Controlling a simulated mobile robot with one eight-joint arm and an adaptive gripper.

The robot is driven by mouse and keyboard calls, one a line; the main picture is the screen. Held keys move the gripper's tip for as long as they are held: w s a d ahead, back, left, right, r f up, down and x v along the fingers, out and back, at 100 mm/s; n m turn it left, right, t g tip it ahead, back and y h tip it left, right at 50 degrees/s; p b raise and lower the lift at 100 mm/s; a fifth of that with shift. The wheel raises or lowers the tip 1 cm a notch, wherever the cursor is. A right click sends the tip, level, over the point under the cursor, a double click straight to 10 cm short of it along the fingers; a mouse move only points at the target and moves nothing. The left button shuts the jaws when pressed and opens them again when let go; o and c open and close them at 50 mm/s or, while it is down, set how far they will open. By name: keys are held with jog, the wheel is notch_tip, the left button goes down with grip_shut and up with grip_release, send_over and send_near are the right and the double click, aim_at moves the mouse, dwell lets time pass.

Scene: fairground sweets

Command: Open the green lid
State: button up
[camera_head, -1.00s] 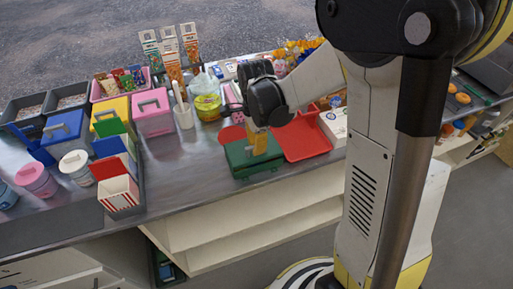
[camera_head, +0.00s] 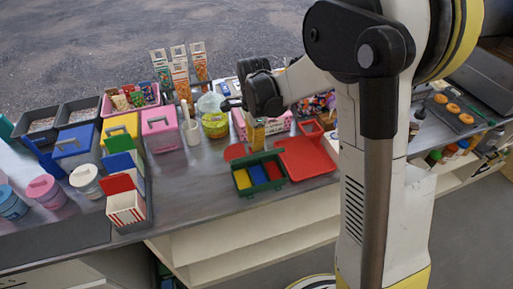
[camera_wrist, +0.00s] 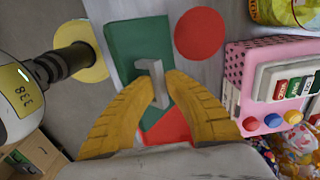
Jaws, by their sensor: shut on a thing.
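The green box (camera_head: 236,183) stands at the counter's front, open at the top, with yellow, blue and red sections showing inside. The green lid (camera_wrist: 138,40) fills the middle of the wrist view, with a grey handle (camera_wrist: 155,78) on it. My gripper (camera_head: 256,141) is above the box's back side, and its yellow fingers (camera_wrist: 156,86) are shut on the handle from both sides. In the head view the lid is seen nearly edge-on at the back of the box; whether it touches the box is unclear.
A red tray (camera_head: 308,160) lies right of the box and a red disc (camera_head: 234,152) behind it. A pink box (camera_head: 160,130), a white cup (camera_head: 191,134) and a yellow-green tub (camera_head: 214,125) stand to the left and behind. A striped carton (camera_head: 126,208) stands at front left.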

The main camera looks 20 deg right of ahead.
jog(key=shift+w+r, duration=0.1)
jog(key=shift+w, duration=1.1)
grip_shut()
jog(key=shift+w+f+b, duration=0.2)
jog(key=shift+w+f, duration=0.1)
jog(key=shift+w, duration=0.55)
jog(key=shift+w+f+b, duration=0.25)
jog(key=shift+w+f, duration=0.1)
jog(key=shift+w, duration=0.55)
jog(key=shift+w+f+b, duration=0.2)
jog(key=shift+w+f, duration=0.1)
jog(key=shift+w, duration=0.55)
jog(key=o, duration=0.8)
grip_release()
jog(key=shift+c, duration=0.2)
jog(key=shift+r, duration=0.1)
notch_tip(320, 180, up, 13)
jog(key=p, duration=0.8)
